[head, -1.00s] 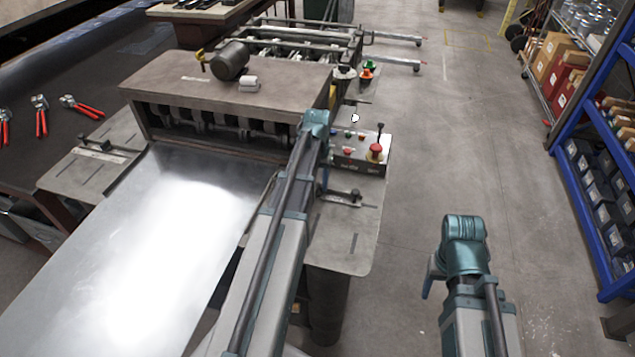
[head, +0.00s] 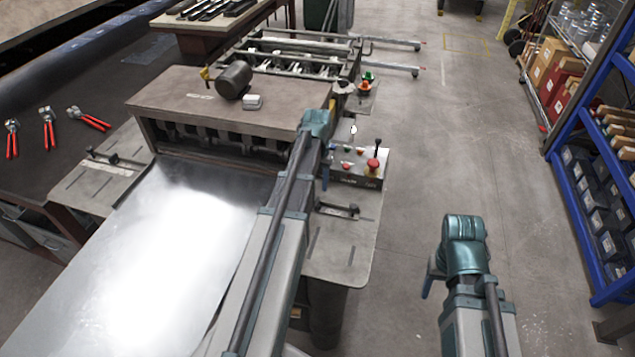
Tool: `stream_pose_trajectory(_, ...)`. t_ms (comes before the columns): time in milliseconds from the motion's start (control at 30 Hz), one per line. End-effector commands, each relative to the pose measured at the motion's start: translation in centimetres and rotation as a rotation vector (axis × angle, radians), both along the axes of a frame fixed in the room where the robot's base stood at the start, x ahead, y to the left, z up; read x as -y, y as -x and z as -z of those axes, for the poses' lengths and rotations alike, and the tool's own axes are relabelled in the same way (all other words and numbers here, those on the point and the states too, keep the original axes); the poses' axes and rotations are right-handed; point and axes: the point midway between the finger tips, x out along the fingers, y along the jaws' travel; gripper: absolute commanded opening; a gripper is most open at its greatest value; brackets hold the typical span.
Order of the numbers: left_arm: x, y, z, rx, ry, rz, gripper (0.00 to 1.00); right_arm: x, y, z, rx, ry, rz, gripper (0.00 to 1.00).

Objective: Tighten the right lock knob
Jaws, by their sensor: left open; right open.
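The sheet-metal forming machine (head: 215,100) stands left of centre, with a shiny metal sheet (head: 150,270) on its infeed side. The right side guide (head: 335,211) lies on the machine's right wing plate and carries a small dark knob (head: 353,209), which looks like the right lock knob. My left arm reaches over the sheet's right edge. Its gripper (head: 325,178) is open, pointing down beside the control panel, above and left of the knob and apart from it; it is mostly hidden by the wrist. My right gripper (head: 428,286) is open over bare floor, right of the wing plate.
The control panel (head: 345,165) has a red mushroom button (head: 373,168) and a black-topped lever (head: 377,148). A left guide (head: 105,158) sits on the opposite wing. Red-handled pliers (head: 48,128) lie on the dark bench. Blue shelving (head: 595,215) stands at right; the floor between is clear.

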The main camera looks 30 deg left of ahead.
Motion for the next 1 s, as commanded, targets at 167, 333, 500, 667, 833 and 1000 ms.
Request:
stream_pose_trajectory(167,0.0,0.0,-3.7,0.0,0.0,0.0,0.44,0.0,0.0,-3.7,0.0,-0.001,0.002,0.62)
stream_pose_trajectory(333,0.0,0.0,-6.0,0.0,0.0,0.0,0.44,0.0,0.0,-6.0,0.0,-0.002,0.008,0.62)
stream_pose_trajectory(500,0.0,0.0,-7.0,0.0,0.0,0.0,0.44,0.0,0.0,-7.0,0.001,-0.002,0.012,0.62)
stream_pose_trajectory(667,0.0,0.0,-7.0,0.0,0.0,0.0,0.44,0.0,0.0,-7.0,0.001,-0.002,0.012,0.62)
stream_pose_trajectory(833,0.0,0.0,-6.9,0.0,0.0,0.0,0.44,0.0,0.0,-6.9,0.001,-0.002,0.012,0.62)
stream_pose_trajectory(1000,0.0,0.0,-6.9,0.0,0.0,0.0,0.44,0.0,0.0,-6.9,0.001,-0.002,0.012,0.62)
